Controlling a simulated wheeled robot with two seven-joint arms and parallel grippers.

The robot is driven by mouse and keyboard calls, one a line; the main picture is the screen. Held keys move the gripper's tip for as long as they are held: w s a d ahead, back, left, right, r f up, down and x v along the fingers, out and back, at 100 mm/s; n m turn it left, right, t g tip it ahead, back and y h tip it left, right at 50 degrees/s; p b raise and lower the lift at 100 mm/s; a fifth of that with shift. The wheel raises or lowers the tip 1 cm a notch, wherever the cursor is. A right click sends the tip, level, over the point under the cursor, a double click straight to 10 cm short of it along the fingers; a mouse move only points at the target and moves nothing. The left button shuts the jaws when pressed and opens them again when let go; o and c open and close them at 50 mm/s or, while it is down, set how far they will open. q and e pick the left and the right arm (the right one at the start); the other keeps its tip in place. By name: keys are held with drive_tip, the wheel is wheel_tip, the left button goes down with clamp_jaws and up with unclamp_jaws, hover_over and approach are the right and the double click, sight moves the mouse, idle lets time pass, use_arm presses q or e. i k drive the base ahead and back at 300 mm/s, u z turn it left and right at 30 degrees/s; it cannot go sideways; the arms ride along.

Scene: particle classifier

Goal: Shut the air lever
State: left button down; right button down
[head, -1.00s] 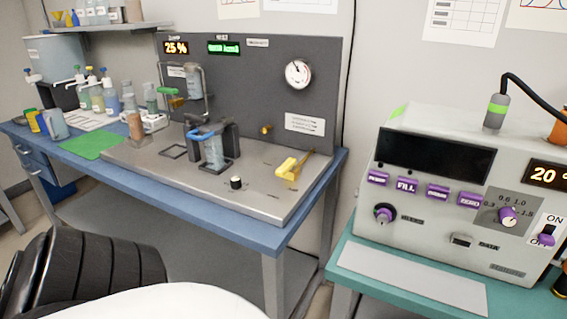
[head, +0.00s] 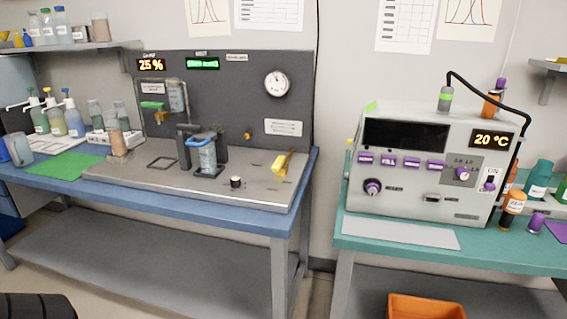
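A yellow lever (head: 281,164) stands at the right end of the grey metal rig base (head: 140,173) on the blue bench. It slants up toward the right; no label on it can be read, so I cannot tell for certain that it is the air lever. A blue handle (head: 201,141) sits over a clear cylinder (head: 208,158) between dark posts at the middle of the rig. A green lever (head: 152,105) is at the upper left of the rig, by a pipe frame.
The rig's dark back panel (head: 232,110) carries a round gauge (head: 277,83) and lit displays. A small black knob (head: 236,182) is on the rig base. At right, a grey instrument (head: 400,180) stands on a teal bench (head: 395,242). A gap of floor separates the benches.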

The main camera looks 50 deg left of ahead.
sight(279, 162)
drive_tip(key=u, duration=1.15)
